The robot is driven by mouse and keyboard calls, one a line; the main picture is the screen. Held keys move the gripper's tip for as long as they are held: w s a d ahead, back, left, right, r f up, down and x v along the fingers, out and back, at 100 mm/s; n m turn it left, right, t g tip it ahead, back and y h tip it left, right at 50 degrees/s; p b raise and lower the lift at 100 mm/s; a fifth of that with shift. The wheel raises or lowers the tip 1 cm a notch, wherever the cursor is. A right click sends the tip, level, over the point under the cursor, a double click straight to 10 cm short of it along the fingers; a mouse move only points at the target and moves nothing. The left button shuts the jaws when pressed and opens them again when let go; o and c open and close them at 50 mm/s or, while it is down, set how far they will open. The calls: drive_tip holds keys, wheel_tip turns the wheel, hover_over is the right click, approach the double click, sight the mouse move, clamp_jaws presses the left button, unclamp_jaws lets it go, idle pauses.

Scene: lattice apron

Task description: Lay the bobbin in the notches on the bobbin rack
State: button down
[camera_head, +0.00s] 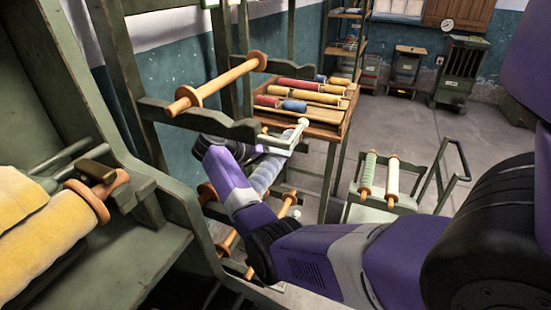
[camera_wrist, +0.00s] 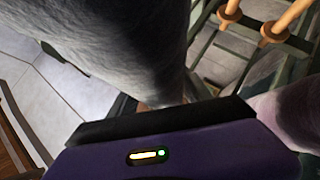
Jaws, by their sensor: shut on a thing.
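A bobbin wound in grey (camera_head: 264,174) is partly hidden behind my purple forearm in the head view. In the wrist view its grey textured winding (camera_wrist: 110,40) fills the upper left, very close to the camera. My gripper (camera_head: 246,151) is shut on it; its fingertips are mostly hidden in the head view. The bobbin rack is a dark green frame with notched cross-arms (camera_head: 185,115). A bare orange wooden bobbin (camera_head: 217,85) lies across its upper arms. The grey bobbin is below and to the right of that one, apart from the upper arms as far as I can tell.
More orange bobbins (camera_head: 229,240) sit low on the frame. A wooden table (camera_head: 325,130) with several coloured bobbins stands behind. A cart (camera_head: 375,212) holds a green and a cream bobbin at right. A large yellow roll (camera_head: 35,225) is at left. Open floor (camera_head: 440,145) lies at right.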

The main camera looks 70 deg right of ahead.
drive_tip(key=shift+f, duration=0.15)
drive_tip(key=shift+f+b, duration=0.35)
drive_tip(key=shift+b, duration=0.05)
drive_tip(key=shift+f+b, duration=0.7)
drive_tip(key=shift+f, duration=0.2)
drive_tip(key=shift+f, duration=0.3)
drive_tip(key=shift+f+b, duration=0.15)
drive_tip(key=shift+b, duration=0.2)
idle(0.5)
drive_tip(key=shift+c, duration=1.9)
unclamp_jaws()
drive_tip(key=shift+f, duration=0.1)
